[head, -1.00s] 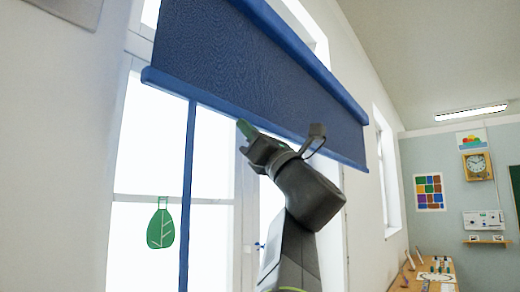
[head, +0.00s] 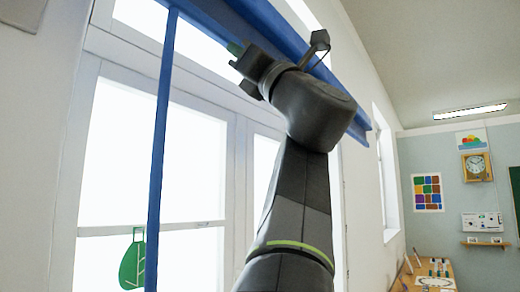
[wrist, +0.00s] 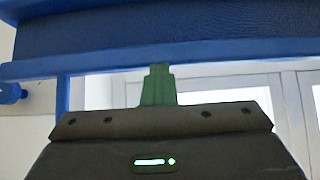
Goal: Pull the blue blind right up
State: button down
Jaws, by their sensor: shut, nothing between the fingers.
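The blue blind (head: 226,22) is mostly rolled up, with its lower part high on the window. In the wrist view its bottom rail (wrist: 230,50) runs across the picture, with a narrow strip of dark blue fabric (wrist: 200,22) above it. My gripper (head: 236,48) is up at the blind in the head view. In the wrist view its green fingers (wrist: 159,72) are shut with nothing between them, and their tips are at the rail's lower edge. I cannot tell whether they press on it.
A green leaf shape (head: 132,262) hangs low on the pane. A clock (head: 476,167) and pictures are on the far wall, above a table (head: 410,283) with small items.

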notch_tip(320, 180, up, 6)
jog(key=p, duration=0.1)
jog(key=shift+r, duration=0.25)
jog(key=shift+s+p, duration=0.1)
jog(key=shift+p, duration=0.2)
jog(key=f+b, duration=0.5)
jog(key=shift+d+f, duration=0.15)
jog(key=shift+d, duration=0.1)
jog(key=b+v, duration=0.4)
jog(key=v, duration=0.5)
